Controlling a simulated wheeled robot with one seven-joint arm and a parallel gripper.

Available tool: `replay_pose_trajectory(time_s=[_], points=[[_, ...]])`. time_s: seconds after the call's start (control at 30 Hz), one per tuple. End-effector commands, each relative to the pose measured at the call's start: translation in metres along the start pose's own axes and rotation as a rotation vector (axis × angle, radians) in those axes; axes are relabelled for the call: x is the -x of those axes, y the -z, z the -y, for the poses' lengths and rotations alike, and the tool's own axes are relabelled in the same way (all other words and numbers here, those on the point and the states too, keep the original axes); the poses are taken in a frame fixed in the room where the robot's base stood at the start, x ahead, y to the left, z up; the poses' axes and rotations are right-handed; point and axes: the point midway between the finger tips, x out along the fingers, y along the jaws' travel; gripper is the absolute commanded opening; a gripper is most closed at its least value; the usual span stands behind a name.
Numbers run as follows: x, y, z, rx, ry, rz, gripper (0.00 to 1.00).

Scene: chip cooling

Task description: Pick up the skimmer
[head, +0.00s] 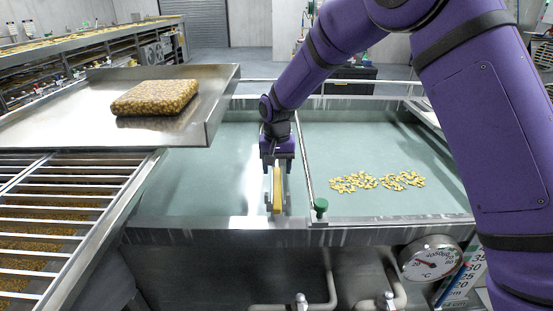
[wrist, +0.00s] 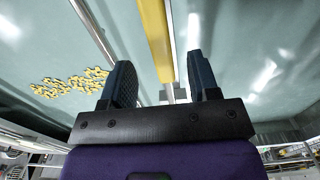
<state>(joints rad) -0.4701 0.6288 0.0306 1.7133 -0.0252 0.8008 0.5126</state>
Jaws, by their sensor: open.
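A yellow bar (head: 277,192), which looks like the skimmer's handle, stands out between the fingers of my gripper (head: 276,208) at the near side of the tank. In the wrist view, the yellow bar (wrist: 155,38) runs down between the two dark fingers of my gripper (wrist: 161,75) and ends in a thin metal part. The fingers are spread, with a gap on each side of the bar. The skimmer's head cannot be made out in either view.
The water tank (head: 200,236) has a thin metal rail (head: 306,160) and a green knob (head: 321,206) just right of my gripper. Yellow chips (head: 375,181) float at right. A steel tray (head: 55,125) with a chip-filled block (head: 155,97) stands left. A dial (head: 430,258) is on the tank front.

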Motion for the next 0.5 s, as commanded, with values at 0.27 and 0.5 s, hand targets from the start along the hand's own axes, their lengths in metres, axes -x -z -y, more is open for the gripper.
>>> replay_pose_trajectory(time_s=[0.27, 0.5], points=[[-0.019, -0.001, 0.0, 0.0, 0.0, 0.0, 0.55], [-0.044, -0.005, 0.0, 0.001, -0.001, 0.002, 0.55]])
